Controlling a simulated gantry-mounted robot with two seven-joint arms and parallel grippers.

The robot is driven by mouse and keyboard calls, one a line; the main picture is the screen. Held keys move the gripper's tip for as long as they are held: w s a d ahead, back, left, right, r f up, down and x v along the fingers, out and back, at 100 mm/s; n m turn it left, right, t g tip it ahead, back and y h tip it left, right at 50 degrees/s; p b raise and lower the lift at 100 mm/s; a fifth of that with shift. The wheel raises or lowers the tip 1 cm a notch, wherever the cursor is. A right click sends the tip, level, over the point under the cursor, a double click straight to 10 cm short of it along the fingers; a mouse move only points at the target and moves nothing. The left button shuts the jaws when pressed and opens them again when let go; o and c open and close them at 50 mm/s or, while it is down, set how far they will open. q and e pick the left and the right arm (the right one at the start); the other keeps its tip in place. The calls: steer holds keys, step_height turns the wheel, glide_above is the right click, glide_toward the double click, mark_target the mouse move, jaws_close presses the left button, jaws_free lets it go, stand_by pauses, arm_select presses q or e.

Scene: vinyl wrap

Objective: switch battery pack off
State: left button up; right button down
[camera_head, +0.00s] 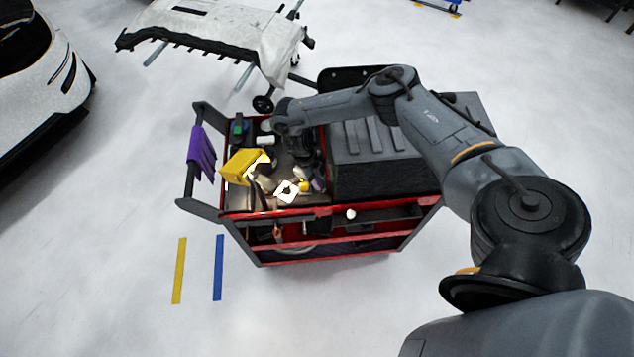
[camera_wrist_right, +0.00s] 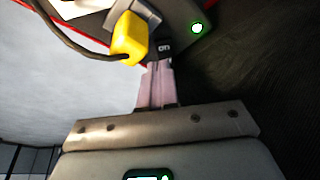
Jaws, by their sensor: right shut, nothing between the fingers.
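In the right wrist view a grey panel (camera_wrist_right: 186,17), which I take as part of the battery pack, has a lit green light (camera_wrist_right: 197,28). A yellow plug (camera_wrist_right: 129,38) with a dark cable is beside it. A small dark switch-like part with white marking (camera_wrist_right: 164,47) lies right at my right gripper's (camera_wrist_right: 159,68) fingertips; I cannot tell whether they touch it. The fingers are shut with nothing between them. In the head view my right gripper (camera_head: 309,172) points down over the cart top, and the arm partly hides the items there. My left gripper is out of view.
The red-framed cart (camera_head: 333,240) carries a large dark ribbed case (camera_head: 375,150), a yellow box (camera_head: 243,165) and several small items. A purple cloth (camera_head: 201,153) hangs on its left handle. A stand with a pale panel (camera_head: 215,32) is behind.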

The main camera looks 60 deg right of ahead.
steer(key=p+v, duration=0.2)
steer(key=v, duration=1)
steer(key=shift+p, duration=0.3)
steer(key=shift+r, duration=0.1)
